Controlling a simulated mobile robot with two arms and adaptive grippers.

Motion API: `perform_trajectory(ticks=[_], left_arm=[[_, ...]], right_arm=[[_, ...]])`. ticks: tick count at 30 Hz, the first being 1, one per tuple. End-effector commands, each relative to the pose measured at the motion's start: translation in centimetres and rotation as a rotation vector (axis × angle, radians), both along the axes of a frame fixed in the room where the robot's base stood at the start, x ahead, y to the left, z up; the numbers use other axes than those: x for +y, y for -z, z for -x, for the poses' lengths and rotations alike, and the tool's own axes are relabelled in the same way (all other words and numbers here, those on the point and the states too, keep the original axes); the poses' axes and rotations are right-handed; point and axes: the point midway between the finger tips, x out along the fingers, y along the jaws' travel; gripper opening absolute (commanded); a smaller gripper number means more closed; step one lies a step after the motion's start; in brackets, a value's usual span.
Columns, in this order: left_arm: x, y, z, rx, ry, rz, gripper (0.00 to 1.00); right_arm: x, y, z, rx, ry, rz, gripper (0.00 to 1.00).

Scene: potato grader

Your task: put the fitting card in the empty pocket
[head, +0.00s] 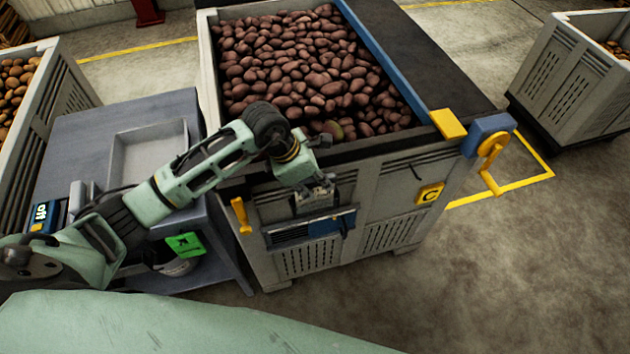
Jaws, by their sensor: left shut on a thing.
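My left gripper (316,200) is in front of the grey crate (380,205) full of red potatoes, pointing down at its front wall. It is shut on what looks like a card, mostly hidden by the fingers. Just below it, a dark and blue holder (330,225) that looks like the card pocket is on the crate's front. I cannot tell whether the card is in the pocket or only in front of it. A green card (185,245) with a black mark shows at the front edge of the grey bench. My right gripper is not in view.
A yellow C plate (430,195) is on the crate front. A yellow handle (241,215) is left of the pocket, and a yellow crank (491,149) is at the right corner. The grey bench (75,150) bears a shallow tray.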

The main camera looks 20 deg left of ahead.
Motion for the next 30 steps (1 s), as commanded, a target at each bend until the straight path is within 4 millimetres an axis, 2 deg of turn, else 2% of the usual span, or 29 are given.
perform_trajectory(ticks=[6,7,13,25,30], left_arm=[[0.0,0.4,0.0,-0.001,0.001,-0.001,0.00],[0.0,0.2,0.0,-0.001,0.001,-0.001,0.14],[0.0,0.2,0.0,0.000,0.001,0.000,0.31],[0.2,-0.4,0.0,-0.002,0.000,0.000,0.31],[1.2,-3.0,0.6,-0.007,0.003,-0.002,0.31]], right_arm=[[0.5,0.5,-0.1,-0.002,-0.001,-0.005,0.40],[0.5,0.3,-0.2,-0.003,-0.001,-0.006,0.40],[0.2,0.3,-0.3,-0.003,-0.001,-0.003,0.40],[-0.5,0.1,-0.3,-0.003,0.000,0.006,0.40],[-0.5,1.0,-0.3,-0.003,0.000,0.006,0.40]])
